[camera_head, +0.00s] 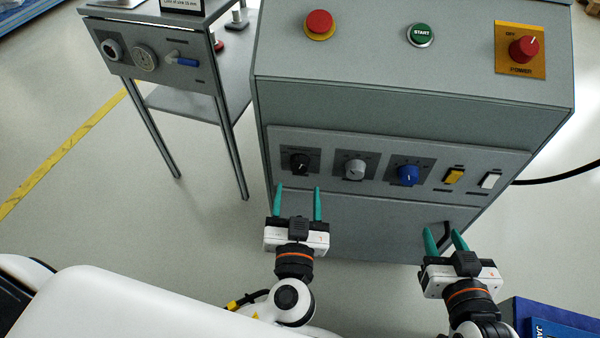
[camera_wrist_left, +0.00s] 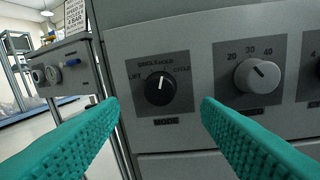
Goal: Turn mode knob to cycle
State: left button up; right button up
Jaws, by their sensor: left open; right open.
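The mode knob is a black dial (camera_head: 299,163) at the left end of the control strip on the grey cabinet. In the left wrist view the mode knob (camera_wrist_left: 160,88) sits above the label MODE, with small position words around it, CYCLE at its upper right. Its white pointer line points up, slightly right. My left gripper (camera_head: 298,188) is open in front of and below the knob, not touching it; its green fingers (camera_wrist_left: 160,112) stand on either side of the knob in the wrist view. My right gripper (camera_head: 445,233) is open near the cabinet's lower right, apart from the knob.
Beside the mode knob are a grey dial (camera_head: 355,169), a blue dial (camera_head: 408,175), a yellow switch (camera_head: 454,176) and a white switch (camera_head: 490,180). On top are a red button (camera_head: 319,22), a green START button (camera_head: 421,34) and a red rotary switch (camera_head: 523,49). A side stand (camera_head: 165,60) is left.

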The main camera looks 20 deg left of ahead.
aim_at(299, 170)
pick_arm(q)
jog(key=x, duration=0.6)
jog(key=shift+f, duration=0.1)
jog(key=shift+c, duration=0.6)
jog(key=c, duration=0.9)
